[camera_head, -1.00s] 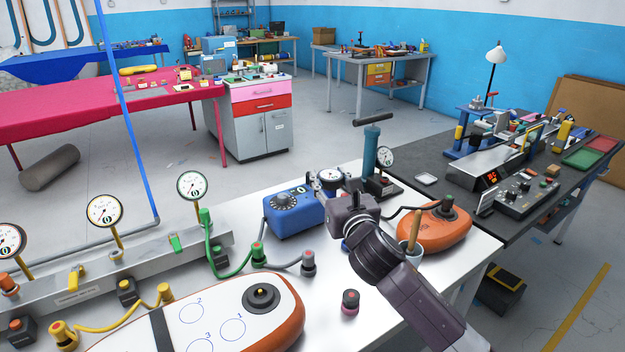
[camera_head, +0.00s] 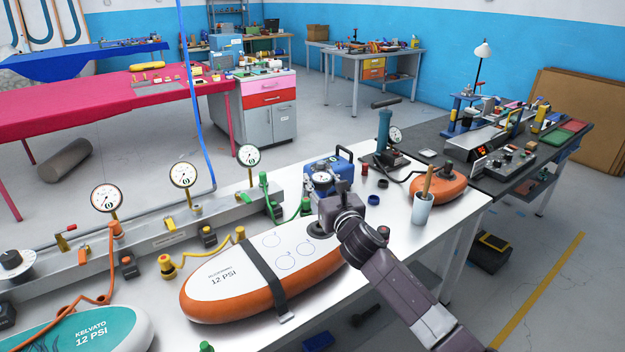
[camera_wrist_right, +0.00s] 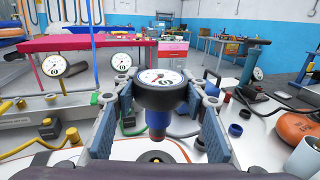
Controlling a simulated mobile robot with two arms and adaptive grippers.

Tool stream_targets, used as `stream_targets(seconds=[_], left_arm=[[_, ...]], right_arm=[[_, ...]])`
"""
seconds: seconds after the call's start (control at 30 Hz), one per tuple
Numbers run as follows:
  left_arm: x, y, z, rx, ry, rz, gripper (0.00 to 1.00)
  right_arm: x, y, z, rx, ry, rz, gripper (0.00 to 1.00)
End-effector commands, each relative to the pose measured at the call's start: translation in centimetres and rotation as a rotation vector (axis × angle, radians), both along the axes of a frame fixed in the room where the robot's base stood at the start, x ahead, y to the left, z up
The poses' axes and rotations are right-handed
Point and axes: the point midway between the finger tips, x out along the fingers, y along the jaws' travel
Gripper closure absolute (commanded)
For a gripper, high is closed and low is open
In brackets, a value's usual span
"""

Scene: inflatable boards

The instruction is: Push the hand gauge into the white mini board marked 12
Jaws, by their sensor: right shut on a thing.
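The white mini board (camera_head: 225,268) with an orange rim lies on the white table and reads 12 PSI. My right gripper (camera_head: 325,198) is above its far right end. In the right wrist view the gripper (camera_wrist_right: 160,112) is shut on the hand gauge (camera_wrist_right: 160,82), which has a round white dial, a black rim and a blue lower body. The gauge is upright, dial up, and also shows in the head view (camera_head: 322,181). A dark round valve (camera_wrist_right: 155,157) shows below the gauge; I cannot tell whether they touch. My left gripper is out of view.
A teal-and-white 12 PSI board (camera_head: 95,332) lies at the front left. A rail with dial gauges (camera_head: 183,176) and hoses runs along the back.

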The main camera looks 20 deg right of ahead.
Motion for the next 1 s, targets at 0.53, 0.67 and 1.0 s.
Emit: stream_targets(seconds=[0.53, 0.67, 1.0], left_arm=[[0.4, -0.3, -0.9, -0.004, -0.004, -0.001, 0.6], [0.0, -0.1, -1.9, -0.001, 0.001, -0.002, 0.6], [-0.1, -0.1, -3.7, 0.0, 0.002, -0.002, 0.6]], right_arm=[[0.0, 0.1, -1.7, 0.0, 0.001, 0.001, 0.88], [0.0, 0.1, -3.0, -0.001, 0.001, 0.001, 0.88], [0.0, 0.1, -5.4, 0.0, 0.0, 0.001, 0.88]])
